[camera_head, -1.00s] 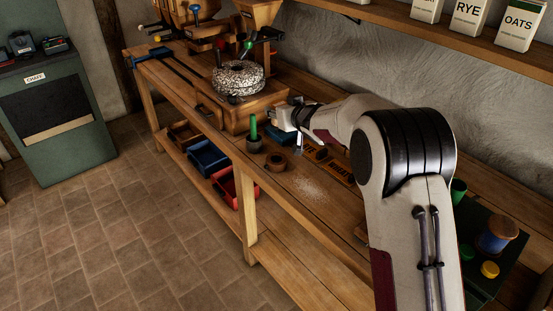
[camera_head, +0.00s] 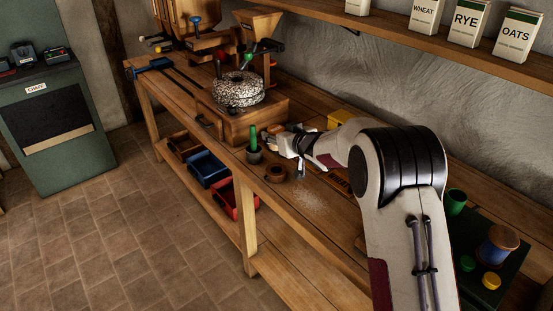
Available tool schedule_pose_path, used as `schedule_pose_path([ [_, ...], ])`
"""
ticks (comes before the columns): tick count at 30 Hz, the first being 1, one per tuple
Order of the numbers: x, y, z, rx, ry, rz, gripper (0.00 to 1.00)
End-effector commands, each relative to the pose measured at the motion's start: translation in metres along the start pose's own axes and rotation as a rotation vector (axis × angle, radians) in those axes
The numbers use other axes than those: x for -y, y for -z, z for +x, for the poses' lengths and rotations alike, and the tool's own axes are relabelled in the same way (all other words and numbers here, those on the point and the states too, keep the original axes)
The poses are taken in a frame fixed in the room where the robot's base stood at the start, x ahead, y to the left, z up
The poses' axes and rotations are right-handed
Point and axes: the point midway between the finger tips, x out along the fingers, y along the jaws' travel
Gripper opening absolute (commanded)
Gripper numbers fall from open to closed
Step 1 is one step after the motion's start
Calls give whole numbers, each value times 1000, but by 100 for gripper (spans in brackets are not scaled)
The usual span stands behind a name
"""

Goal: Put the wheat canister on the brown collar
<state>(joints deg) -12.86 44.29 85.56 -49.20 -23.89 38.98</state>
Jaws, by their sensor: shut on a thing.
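My gripper (camera_head: 291,146) is above the bench, just right of a dark pot with a green handle. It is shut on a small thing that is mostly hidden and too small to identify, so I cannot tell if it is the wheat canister. The brown collar seems to be the low brown ring (camera_head: 275,173) on the bench near its front edge, below and in front of my gripper in the picture. The ring and my gripper look apart. A white carton labelled WHEAT (camera_head: 423,16) stands on the wall shelf.
The dark pot (camera_head: 254,157) with the green handle stands close by my gripper. A stone mill (camera_head: 239,90) is behind it on the bench (camera_head: 330,225). A yellow block (camera_head: 338,118) lies behind my arm. A blue spool (camera_head: 497,243) and green and yellow pieces are at right.

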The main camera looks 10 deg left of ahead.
Motion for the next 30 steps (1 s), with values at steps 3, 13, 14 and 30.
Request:
schedule_pose_path([
  [3, 0, -17, 7, 3, 0, 2, 8],
  [13, 0, -39, 17, -2, -1, 0, 8],
  [14, 0, -39, 17, -2, -1, 0, 8],
  [30, 0, -61, 25, 2, -1, 0, 8],
])
